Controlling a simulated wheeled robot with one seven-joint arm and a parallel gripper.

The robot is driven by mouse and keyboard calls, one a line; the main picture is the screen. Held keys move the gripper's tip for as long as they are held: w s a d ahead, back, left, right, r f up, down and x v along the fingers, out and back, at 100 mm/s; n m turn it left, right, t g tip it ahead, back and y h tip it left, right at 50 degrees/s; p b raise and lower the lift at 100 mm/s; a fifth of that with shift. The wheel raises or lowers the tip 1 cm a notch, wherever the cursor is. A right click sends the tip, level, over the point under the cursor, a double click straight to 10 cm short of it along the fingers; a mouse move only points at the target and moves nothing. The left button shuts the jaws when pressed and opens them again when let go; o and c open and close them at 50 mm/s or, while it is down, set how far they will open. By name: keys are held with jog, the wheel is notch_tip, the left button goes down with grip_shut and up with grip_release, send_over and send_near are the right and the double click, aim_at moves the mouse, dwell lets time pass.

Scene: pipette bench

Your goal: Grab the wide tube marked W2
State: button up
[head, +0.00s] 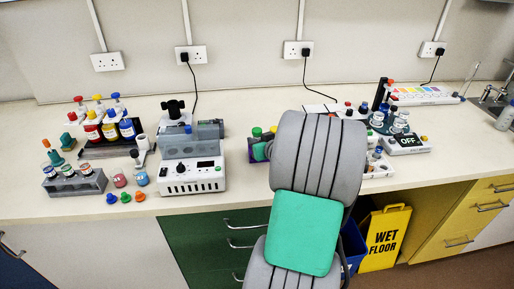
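No marking W2 is legible, so I cannot tell which tube carries it. A grey rack (88,186) at the left holds several short tubes (68,171). Green-capped items (257,132) stand on or in a partly covered holder beside my arm, mid-bench. Several capped items (347,106) show to the right of the arm, in part hidden by it. My arm rises from the bottom centre and covers the bench behind it. My gripper is hidden behind the arm, so what it holds does not show.
A white device (191,177) with a grey top stands left of centre. Red, yellow and blue bottles (110,130) stand behind the rack. Loose caps (125,197) lie near the front edge. An OFF box (408,144) is at the right. A WET FLOOR sign (385,238) stands below.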

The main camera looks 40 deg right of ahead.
grip_shut()
